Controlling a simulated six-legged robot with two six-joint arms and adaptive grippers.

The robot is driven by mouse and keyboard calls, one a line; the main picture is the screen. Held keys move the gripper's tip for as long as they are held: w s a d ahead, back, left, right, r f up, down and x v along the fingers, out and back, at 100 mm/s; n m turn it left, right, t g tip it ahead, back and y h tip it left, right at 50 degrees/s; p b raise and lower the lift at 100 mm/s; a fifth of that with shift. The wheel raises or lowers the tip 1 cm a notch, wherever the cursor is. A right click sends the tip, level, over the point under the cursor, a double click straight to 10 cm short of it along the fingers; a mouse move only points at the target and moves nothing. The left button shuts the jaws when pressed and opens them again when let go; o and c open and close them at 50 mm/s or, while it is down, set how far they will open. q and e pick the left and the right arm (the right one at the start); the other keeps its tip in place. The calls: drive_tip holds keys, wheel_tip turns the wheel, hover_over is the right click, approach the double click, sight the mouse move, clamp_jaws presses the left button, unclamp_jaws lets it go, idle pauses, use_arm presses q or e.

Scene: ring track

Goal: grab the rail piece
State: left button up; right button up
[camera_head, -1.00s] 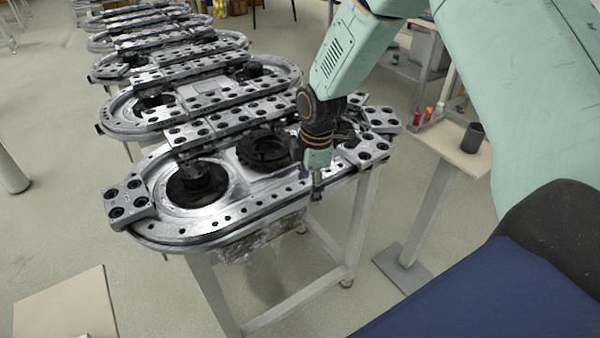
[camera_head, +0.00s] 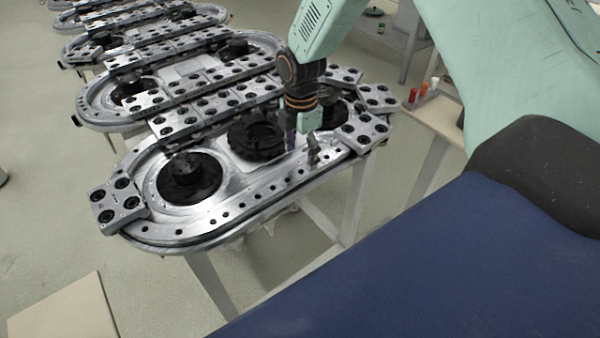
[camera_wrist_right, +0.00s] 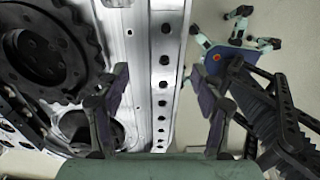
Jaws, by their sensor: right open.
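The ring track (camera_head: 240,178) is a silver oval with a bolted rim and black wheels. Rail pieces, silver blocks with black holes, sit on it: one at its left end (camera_head: 118,203), others at its right end (camera_head: 362,130). I cannot tell which is meant. My right gripper (camera_head: 302,148) points down at the front straight rim near the right-end pieces. In the right wrist view, my open right gripper (camera_wrist_right: 163,92) has its fingers apart on either side of the silver holed rim (camera_wrist_right: 166,60), with nothing clamped. My left gripper is not in view.
More oval tracks (camera_head: 180,75) stand in a row behind. A small table (camera_head: 435,112) with red and white items stands at the right. A beige panel (camera_head: 65,310) is at the lower left. Open floor lies at the left.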

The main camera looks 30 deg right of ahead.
sight(301, 171)
drive_tip(key=f, duration=0.3)
drive_tip(key=shift+s+a+f, duration=0.3)
drive_tip(key=shift+f, duration=0.05)
drive_tip(key=shift+s+d+f, duration=0.25)
drive_tip(key=shift+d+f, duration=0.15)
drive_tip(key=shift+w+a, duration=0.35)
drive_tip(key=shift+a, duration=0.1)
drive_tip(key=c, duration=0.3)
drive_tip(key=shift+s+d, duration=0.25)
drive_tip(key=shift+d, duration=0.1)
drive_tip(key=c, duration=0.6)
drive_tip(key=shift+w+a, duration=0.15)
drive_tip(key=shift+a, duration=0.1)
drive_tip(key=c, duration=0.4)
clamp_jaws()
drive_tip(key=shift+d+r, duration=0.1)
drive_tip(key=shift+d, duration=0.05)
